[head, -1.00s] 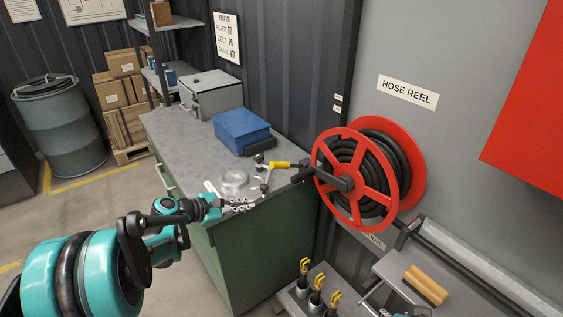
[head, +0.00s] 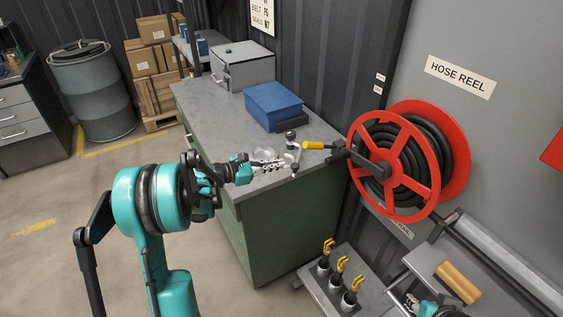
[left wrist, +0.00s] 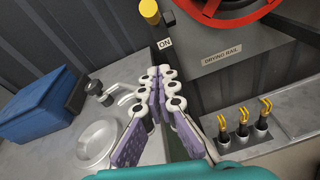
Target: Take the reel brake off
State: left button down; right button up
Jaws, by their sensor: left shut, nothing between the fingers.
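The hose reel (head: 432,170) is red with black hose and hangs on the grey wall. A lever with a yellow grip (head: 314,145) sticks out left of its hub, above the bench's right edge. In the left wrist view the yellow grip (left wrist: 149,10) is at the top, just above an "ON" label (left wrist: 165,44). My left gripper (head: 284,166) is shut and empty, over the bench, a little left of and below the yellow grip, apart from it. Its fingertips (left wrist: 163,72) point toward the label. Part of my right gripper (head: 430,308) shows at the bottom right; its fingers are unclear.
Several yellow-tipped tools (head: 341,264) stand in holders below the reel. Floor left is open.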

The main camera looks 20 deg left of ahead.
aim_at(321, 147)
pick_arm(q)
jog(key=w+d+r+b, duration=0.2)
jog(key=w+d, duration=0.4)
jog(key=shift+w+d+b, duration=0.35)
